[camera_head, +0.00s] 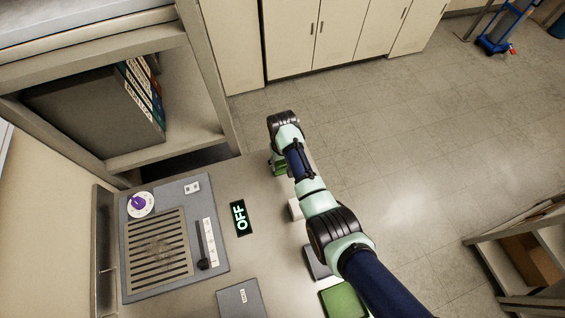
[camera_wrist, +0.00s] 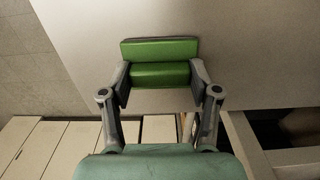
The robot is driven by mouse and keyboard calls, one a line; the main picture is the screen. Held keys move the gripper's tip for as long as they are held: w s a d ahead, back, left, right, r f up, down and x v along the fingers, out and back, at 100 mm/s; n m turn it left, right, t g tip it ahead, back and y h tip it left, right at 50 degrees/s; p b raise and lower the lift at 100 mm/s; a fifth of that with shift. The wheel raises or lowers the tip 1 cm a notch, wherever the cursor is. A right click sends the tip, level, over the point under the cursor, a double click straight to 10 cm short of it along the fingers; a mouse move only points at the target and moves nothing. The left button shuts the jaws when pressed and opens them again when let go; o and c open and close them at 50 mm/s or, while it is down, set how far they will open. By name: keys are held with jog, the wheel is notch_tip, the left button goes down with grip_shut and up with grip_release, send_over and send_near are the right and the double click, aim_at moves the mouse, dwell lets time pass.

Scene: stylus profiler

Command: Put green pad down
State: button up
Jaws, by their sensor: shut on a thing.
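My gripper (camera_wrist: 160,84) is shut on the green pad (camera_wrist: 160,74), with a grey finger at each end of it. A second green band (camera_wrist: 159,49) shows just beyond it; I cannot tell if it belongs to the same pad. Behind them is a plain pale surface. In the head view my gripper (camera_head: 279,168) is at the far right edge of the bench, mostly hidden by my wrist, with a bit of green (camera_head: 280,168) showing. I cannot tell whether the pad touches the bench.
The bench (camera_head: 262,262) holds a grey instrument plate (camera_head: 181,288) with a slotted grille (camera_head: 150,252) and purple knob (camera_head: 138,201). An OFF sign (camera_head: 240,217), a dark grey block (camera_head: 240,298) and a green block (camera_head: 342,301) also lie there. A shelf with binders (camera_head: 140,92) stands at the left.

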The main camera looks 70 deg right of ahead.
jog(key=shift+f, duration=0.1)
jog(key=o, duration=1.2)
jog(key=shift+o, duration=0.2)
notch_tip(320, 180, up, 12)
jog(key=p, duration=0.2)
